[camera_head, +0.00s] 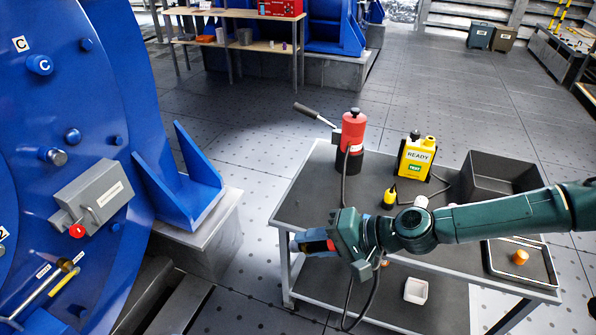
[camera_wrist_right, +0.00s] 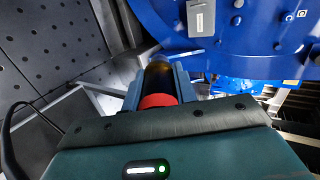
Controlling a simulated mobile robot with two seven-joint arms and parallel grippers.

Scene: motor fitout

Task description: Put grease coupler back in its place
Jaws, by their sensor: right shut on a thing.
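My right gripper (camera_head: 306,241) is shut on the grease coupler, a short cylinder with a red band and a dark brass-brown end. In the right wrist view the coupler (camera_wrist_right: 158,100) sits between the two blue fingers, its dark end pointing away toward the blue machine. My left gripper is not in view.
A yellow READY can (camera_head: 416,160), a small yellow bottle (camera_head: 390,197) and a black open bin (camera_head: 490,175) are on the table. A tray with an orange-capped item (camera_head: 520,257) lies at right. The large blue machine (camera_head: 85,130) stands left, with floor between.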

